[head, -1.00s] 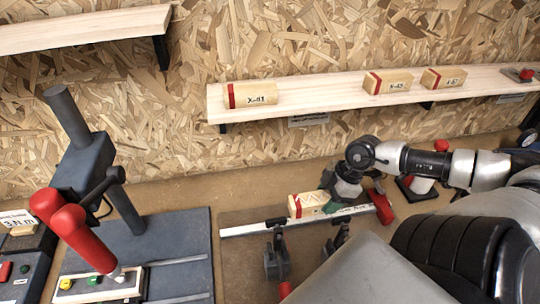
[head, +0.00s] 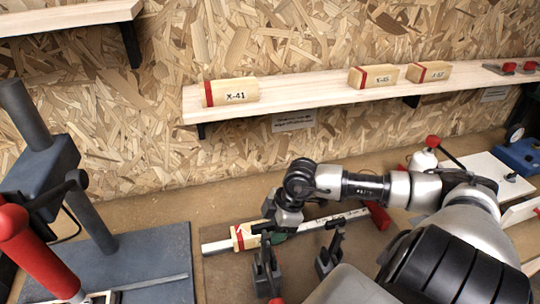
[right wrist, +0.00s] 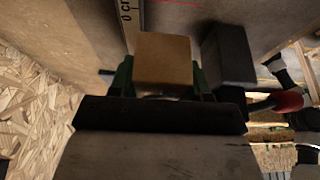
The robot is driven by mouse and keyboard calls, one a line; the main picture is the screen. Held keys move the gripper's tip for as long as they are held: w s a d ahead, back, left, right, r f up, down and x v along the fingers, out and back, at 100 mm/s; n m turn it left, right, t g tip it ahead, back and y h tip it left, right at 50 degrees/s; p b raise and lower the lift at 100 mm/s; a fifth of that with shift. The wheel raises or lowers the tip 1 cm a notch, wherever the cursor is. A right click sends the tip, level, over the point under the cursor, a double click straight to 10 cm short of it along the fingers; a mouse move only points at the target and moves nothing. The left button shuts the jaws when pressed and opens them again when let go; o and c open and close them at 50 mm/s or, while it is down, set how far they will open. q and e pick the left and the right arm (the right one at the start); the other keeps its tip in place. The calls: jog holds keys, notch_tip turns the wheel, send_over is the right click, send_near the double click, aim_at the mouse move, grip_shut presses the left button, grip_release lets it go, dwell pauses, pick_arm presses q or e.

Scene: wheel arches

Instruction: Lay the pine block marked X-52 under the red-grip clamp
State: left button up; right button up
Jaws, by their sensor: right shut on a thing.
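My right gripper (head: 268,233) is shut on a pine block (head: 244,237) with a red band, low over the bench beside a pale ruled bar (head: 217,246). The block's marking is too small and covered to read. In the right wrist view the block (right wrist: 163,60) sits between the green fingers of the gripper (right wrist: 160,82). Two dark upright clamps (head: 265,270) stand in front of the bar; a red grip tip (head: 276,300) shows at the bottom of the nearer one. The other clamp (head: 330,254) shows no clear grip. My left gripper is not in view.
A wall shelf (head: 310,94) holds pine blocks, one reading X-41 (head: 232,92). A red bar handle (head: 378,215) lies at the ruled bar's right end. A press with a red lever (head: 35,255) stands at the left. Bare bench (head: 160,205) lies behind the bar.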

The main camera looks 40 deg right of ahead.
jog(key=shift+w+a+f, duration=0.2)
jog(key=shift+a+f, duration=0.05)
jog(key=shift+a, duration=0.1)
notch_tip(320, 180, down, 3)
jog(key=shift+f+p, duration=0.1)
jog(key=shift+p, duration=0.45)
jog(key=shift+f, duration=0.35)
jog(key=shift+d+f, duration=0.1)
jog(key=shift+f, duration=0.35)
jog(key=o, duration=1)
jog(key=shift+s+f, duration=0.1)
